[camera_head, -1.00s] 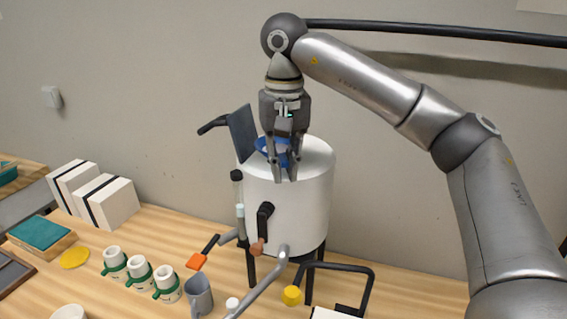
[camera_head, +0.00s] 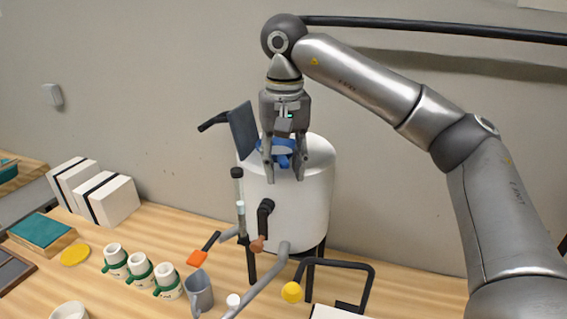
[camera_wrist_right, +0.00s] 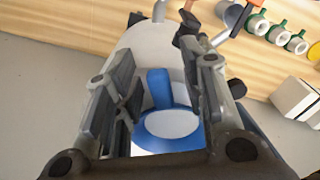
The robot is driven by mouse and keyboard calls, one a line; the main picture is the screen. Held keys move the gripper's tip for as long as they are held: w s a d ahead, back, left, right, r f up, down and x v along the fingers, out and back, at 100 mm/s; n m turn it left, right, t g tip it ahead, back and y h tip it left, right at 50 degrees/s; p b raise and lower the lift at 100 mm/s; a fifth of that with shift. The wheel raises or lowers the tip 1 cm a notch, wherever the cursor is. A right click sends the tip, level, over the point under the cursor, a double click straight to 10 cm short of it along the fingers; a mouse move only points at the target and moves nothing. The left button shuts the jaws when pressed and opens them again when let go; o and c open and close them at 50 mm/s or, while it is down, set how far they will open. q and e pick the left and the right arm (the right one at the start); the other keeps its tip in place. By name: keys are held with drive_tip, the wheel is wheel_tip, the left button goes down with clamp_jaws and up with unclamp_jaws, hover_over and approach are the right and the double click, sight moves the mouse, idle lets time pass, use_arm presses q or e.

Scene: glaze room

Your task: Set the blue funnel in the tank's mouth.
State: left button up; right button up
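The white tank (camera_head: 305,205) stands on dark legs on the bench, with its dark lid (camera_head: 243,130) tipped up. The blue funnel (camera_head: 284,146) is at the tank's top; its blue rim and upright tab (camera_wrist_right: 159,88) show in the right wrist view. Its lower part and the mouth are hidden, so I cannot tell how fully it sits in the mouth. My right gripper (camera_head: 284,178) points down over the tank top, open, its fingers apart on either side of the funnel's tab. It shows also in the right wrist view (camera_wrist_right: 160,85). My left gripper is not in view.
A dark tap handle (camera_head: 265,213) and a grey pipe (camera_head: 270,278) stick out from the tank's front. A yellow knob (camera_head: 291,292) is in front.

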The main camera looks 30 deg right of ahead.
wheel_tip(320, 180, up, 12)
drive_tip(key=shift+s, duration=0.2)
idle(0.8)
drive_tip(key=shift+f, duration=0.1)
idle(0.4)
